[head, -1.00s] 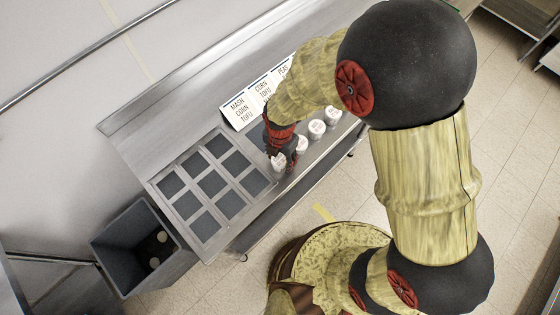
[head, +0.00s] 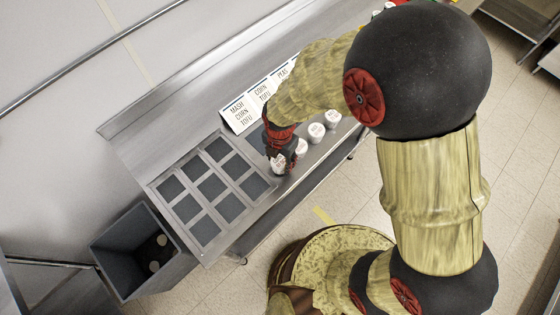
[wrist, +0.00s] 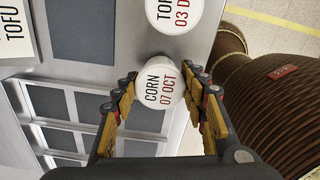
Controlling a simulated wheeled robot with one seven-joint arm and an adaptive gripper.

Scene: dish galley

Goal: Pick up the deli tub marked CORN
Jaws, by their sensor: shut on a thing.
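The deli tub marked CORN (wrist: 160,82) is white and round, with "CORN 07 OCT" on its lid in the wrist view. My gripper (wrist: 157,92) is shut on it, one finger on each side. In the head view my gripper (head: 281,156) is at the right edge of the tray of dark compartments, with the white CORN tub (head: 278,165) between its fingers. Whether the tub is clear of the counter I cannot tell.
A tub marked TOFU (wrist: 176,12) stands close by; more white tubs (head: 316,132) line the counter. The compartment tray (head: 205,262) lies to the left. Label cards (head: 240,113) stand behind. A grey bin (head: 135,245) is below the counter's left end.

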